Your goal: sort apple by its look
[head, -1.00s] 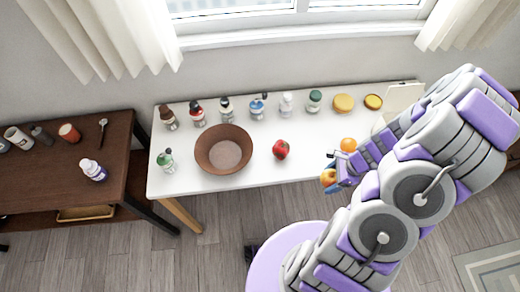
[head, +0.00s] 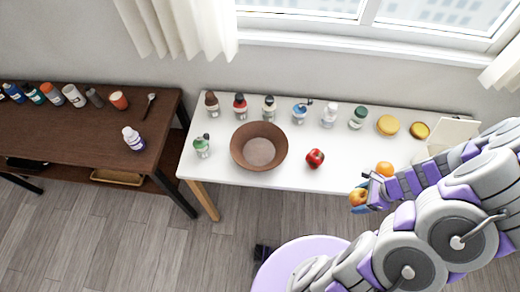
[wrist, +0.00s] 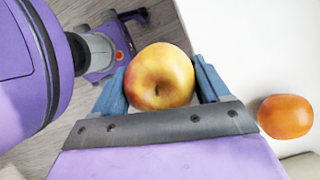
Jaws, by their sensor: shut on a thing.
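My gripper (head: 361,199) is shut on a yellow apple with a red blush (wrist: 160,77). The apple also shows in the head view (head: 358,196), held just off the front edge of the white table (head: 225,172). In the wrist view both blue fingers press its sides. A red apple (head: 315,158) sits on the table, left of my gripper. A brown bowl (head: 280,163) stands left of the red apple; it looks empty. An orange fruit (head: 385,169) lies on the table beside my gripper and also shows in the wrist view (wrist: 285,116).
Several bottles (head: 269,108) line the table's back edge, with two yellow round things (head: 388,125) to their right. A green-topped bottle (head: 202,147) stands left of the bowl. A dark wooden table (head: 80,130) with bottles and a spoon (head: 149,105) stands at left.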

